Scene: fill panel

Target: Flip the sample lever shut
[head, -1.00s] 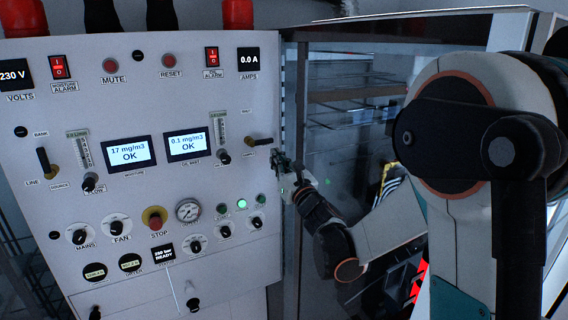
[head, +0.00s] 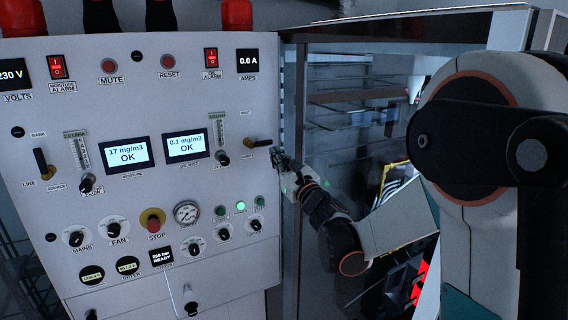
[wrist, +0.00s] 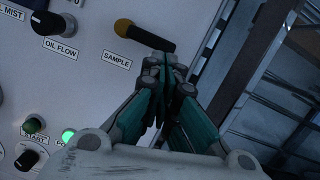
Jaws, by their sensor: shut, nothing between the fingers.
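The sample lever shows in the wrist view (wrist: 145,36) as a dark handle with a yellow-brown knob at its left end, above the SAMPLE label. In the head view the sample lever (head: 258,143) is at the panel's right edge, lying roughly level. My gripper (head: 278,158) is just below and right of the lever's dark end. In the wrist view my gripper (wrist: 167,72) is shut and empty, its fingertips close under the lever's right end. Whether they touch it I cannot tell.
The white control panel (head: 110,200) carries several knobs, gauges and displays. The oil flow knob (wrist: 48,22) is left of the lever. Green lamps (head: 240,207) sit below. A glass-fronted cabinet (head: 340,120) stands right of the panel.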

